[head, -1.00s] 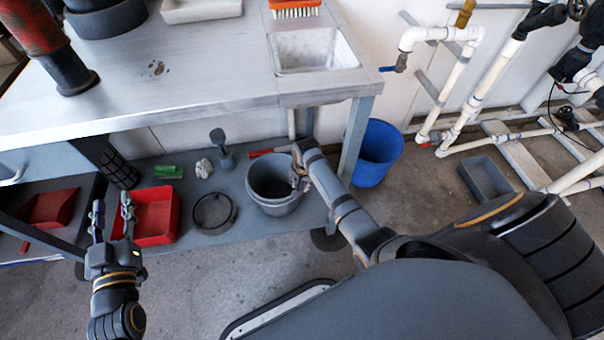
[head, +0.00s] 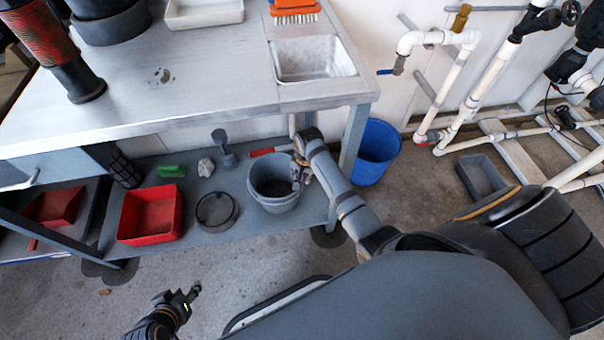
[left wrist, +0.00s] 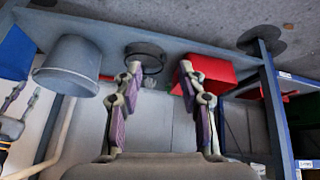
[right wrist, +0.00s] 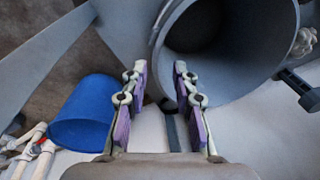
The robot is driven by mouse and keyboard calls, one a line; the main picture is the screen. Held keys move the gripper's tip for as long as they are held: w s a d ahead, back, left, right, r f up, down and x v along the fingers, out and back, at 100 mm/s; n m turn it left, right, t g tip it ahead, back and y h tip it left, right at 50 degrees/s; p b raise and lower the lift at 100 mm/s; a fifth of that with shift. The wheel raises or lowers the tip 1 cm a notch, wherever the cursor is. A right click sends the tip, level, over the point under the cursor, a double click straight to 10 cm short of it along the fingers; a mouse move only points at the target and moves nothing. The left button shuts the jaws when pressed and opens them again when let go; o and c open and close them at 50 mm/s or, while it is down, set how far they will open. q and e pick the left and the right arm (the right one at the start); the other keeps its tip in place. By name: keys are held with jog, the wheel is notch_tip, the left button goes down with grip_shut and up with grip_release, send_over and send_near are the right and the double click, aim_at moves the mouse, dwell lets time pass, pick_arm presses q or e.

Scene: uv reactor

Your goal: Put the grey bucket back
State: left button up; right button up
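The grey bucket (head: 273,190) stands upright on the lower shelf (head: 232,231) under the workbench, near the shelf's front edge. My right gripper (head: 297,172) is at the bucket's right side. In the right wrist view its fingers (right wrist: 158,72) are apart, with the bucket's rim (right wrist: 163,35) close to the fingertips; I cannot tell whether they touch. My left gripper (head: 192,292) is low in front of the shelf, away from the bucket. In the left wrist view its fingers (left wrist: 160,68) are apart with nothing between them, and the bucket (left wrist: 72,66) shows at the left.
A red bin (head: 150,214) and a dark round ring-like dish (head: 217,211) are left of the bucket. A green brush (head: 171,171) and a red-handled tool (head: 268,151) lie behind. A blue bucket (head: 375,153) stands on the floor beyond the bench leg (head: 353,138).

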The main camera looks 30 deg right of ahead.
pick_arm(q)
jog(key=shift+s+f+g, duration=0.4)
jog(key=shift+s+f, duration=0.05)
jog(key=shift+s, duration=0.4)
pick_arm(e)
jog(key=s+a+r+n+t, duration=0.1)
jog(key=s+n, duration=0.3)
jog(key=s, duration=0.6)
jog(key=s+a+r+n+t+y, duration=0.1)
jog(key=s+n, duration=0.4)
jog(key=s, duration=0.6)
jog(key=shift+a+r+t, duration=0.15)
jog(key=shift+a+t, duration=0.55)
jog(key=shift+a, duration=0.15)
pick_arm(q)
jog(key=shift+r, duration=0.1)
pick_arm(e)
jog(key=shift+s, duration=0.1)
